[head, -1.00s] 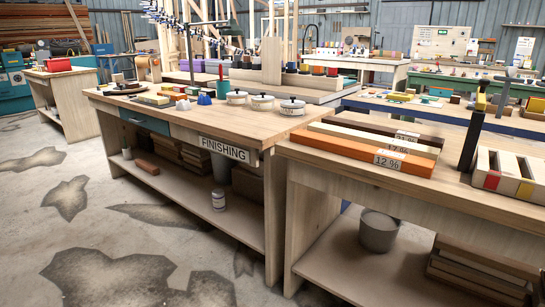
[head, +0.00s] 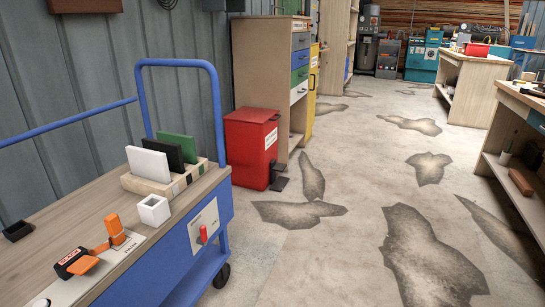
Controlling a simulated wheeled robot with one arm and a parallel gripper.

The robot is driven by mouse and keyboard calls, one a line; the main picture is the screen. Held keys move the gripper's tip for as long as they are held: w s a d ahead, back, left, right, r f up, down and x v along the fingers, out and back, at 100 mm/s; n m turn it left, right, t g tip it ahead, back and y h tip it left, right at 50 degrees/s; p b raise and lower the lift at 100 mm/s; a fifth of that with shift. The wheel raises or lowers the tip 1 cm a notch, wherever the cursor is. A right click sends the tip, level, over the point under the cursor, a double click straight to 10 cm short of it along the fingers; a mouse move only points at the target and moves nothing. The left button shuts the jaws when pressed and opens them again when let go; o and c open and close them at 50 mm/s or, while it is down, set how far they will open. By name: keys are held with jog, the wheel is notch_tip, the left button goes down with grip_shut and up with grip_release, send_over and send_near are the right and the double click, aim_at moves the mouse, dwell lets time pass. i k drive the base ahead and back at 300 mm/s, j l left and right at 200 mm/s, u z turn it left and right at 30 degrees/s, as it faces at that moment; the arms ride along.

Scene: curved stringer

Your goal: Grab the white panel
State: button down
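The white panel (head: 149,164) stands upright in a light wooden slotted holder (head: 180,181) on a blue cart at the left of the head view. It is the nearest of the panels there. A black panel (head: 167,150) stands behind it, then a green panel (head: 178,147) at the back. The lower edges of the panels are hidden in the holder. My gripper is not in view.
The cart's wooden top (head: 70,213) also carries a white open box (head: 153,209), an orange-and-black strap item (head: 80,262) and a small black tray (head: 18,231). A blue handle rail (head: 180,64) rises behind. A red bin (head: 251,148) stands beyond.

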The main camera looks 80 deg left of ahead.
aim_at(149, 165)
jog(key=u, duration=3.4)
jog(key=i+l+u, duration=0.3)
jog(key=i, duration=0.15)
jog(key=i+l+u, duration=0.3)
jog(key=i, duration=0.15)
jog(key=i+j, duration=0.1)
jog(key=l+u, duration=0.1)
jog(key=i+l, duration=0.05)
jog(key=l, duration=0.05)
